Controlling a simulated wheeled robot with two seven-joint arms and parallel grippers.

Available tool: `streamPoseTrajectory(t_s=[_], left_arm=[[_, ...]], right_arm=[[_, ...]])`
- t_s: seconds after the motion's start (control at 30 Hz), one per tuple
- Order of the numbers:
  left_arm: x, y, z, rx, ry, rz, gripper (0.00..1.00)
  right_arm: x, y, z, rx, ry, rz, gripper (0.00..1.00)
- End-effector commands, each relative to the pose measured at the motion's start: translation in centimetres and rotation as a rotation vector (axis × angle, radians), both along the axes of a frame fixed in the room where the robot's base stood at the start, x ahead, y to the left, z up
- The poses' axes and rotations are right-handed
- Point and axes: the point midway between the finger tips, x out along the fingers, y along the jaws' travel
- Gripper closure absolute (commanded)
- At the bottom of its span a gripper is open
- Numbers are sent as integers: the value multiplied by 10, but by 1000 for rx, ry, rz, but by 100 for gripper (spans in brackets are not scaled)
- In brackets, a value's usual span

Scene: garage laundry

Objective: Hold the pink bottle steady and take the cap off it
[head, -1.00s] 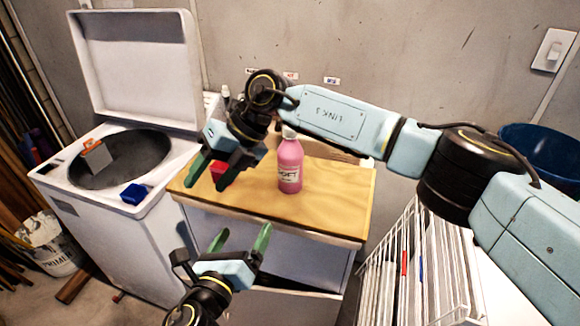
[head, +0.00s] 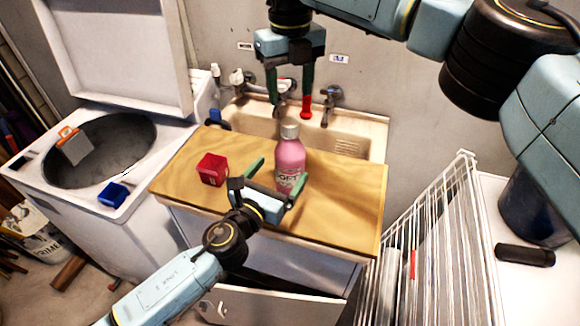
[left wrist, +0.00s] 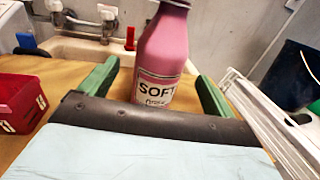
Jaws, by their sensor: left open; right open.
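The pink bottle (head: 290,160) stands upright on the wooden board, its grey cap (head: 289,131) on its neck. My left gripper (head: 279,176) is open at the bottle's front, its green fingers on either side of the lower body. In the left wrist view the bottle (left wrist: 163,55) stands between the two spread fingers, with gaps visible on both sides; its cap is out of that view. My right gripper (head: 291,98) is open and empty, pointing down above and behind the cap, apart from it.
A red box (head: 212,169) stands left of the bottle on the wooden board (head: 340,205). Behind is a sink (head: 345,145) with taps. A white wire rack (head: 425,240) is at the right, a top-loading washer (head: 60,200) with a blue box (head: 113,195) at the left.

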Motion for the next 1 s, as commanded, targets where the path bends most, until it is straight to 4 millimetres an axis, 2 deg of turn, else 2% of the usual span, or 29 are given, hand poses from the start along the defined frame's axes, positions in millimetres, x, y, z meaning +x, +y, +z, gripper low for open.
streamPoseTrajectory(t_s=[0.1, 0.3, 0.5, 0.77, 1.0], left_arm=[[21, -11, 1, -3, -1, 1, 10], [43, -22, 0, -2, 1, 1, 10], [51, -26, 0, -2, 1, 0, 10], [51, -26, 0, -2, 1, 0, 10], [51, -26, 0, -2, 1, 0, 42]], right_arm=[[0, 0, 0, 1, 0, 1, 46], [0, 0, 0, 1, 0, 1, 46], [0, 0, 0, 1, 0, 1, 46], [0, 1, 0, 1, 0, 1, 46], [0, 1, 0, 1, 0, 1, 46]])
